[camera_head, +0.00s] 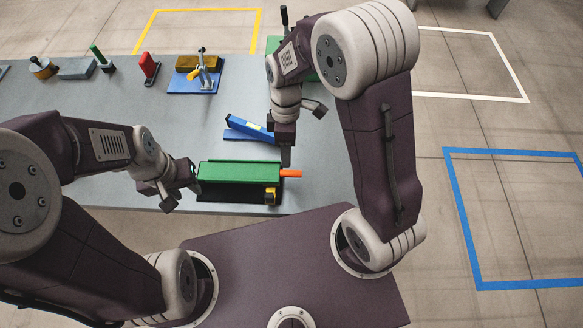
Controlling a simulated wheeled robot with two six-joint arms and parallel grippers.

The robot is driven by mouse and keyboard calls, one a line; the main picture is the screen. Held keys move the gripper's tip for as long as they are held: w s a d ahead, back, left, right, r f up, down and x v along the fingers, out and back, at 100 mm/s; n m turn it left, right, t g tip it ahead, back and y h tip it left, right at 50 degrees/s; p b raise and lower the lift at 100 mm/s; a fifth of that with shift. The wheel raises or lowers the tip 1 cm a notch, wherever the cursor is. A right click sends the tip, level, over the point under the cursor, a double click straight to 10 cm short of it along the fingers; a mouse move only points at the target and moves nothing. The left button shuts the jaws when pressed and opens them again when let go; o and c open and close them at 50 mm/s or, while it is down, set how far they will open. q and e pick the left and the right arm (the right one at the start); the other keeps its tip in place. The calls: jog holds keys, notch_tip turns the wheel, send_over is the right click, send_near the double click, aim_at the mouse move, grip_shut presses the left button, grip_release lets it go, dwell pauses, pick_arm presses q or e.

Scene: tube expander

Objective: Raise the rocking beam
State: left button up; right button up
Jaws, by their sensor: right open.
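A long green beam (238,172) lies level over a black base (232,194) near the front edge of the grey table. An orange piece (291,173) sticks out at its right end, and a small yellow part (270,195) sits at its front right. My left gripper (194,178) is at the beam's left end; I cannot tell whether it touches, or whether its jaws are open. My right gripper (286,158) is open and points down just behind the beam's right end. Its fingertips are small and partly hard to make out.
A blue hinged tool (249,129) lies behind the beam. Further back on the grey table (130,130) are a blue-based clamp (197,78), a red upright piece (149,66) and a green-handled tool (101,57). The table left of the blue tool is clear.

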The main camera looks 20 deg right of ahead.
aim_at(290, 171)
jog(key=f, duration=0.1)
jog(key=s+f, duration=0.1)
jog(key=d+f, duration=0.1)
jog(key=shift+s+f, duration=0.15)
jog(key=shift+f, duration=0.25)
jog(key=f, duration=0.4)
jog(key=shift+s+a, duration=0.15)
jog(key=shift+a, duration=0.2)
jog(key=shift+d, duration=0.2)
jog(key=shift+c, duration=1.2)
grip_shut()
jog(key=shift+r, duration=0.1)
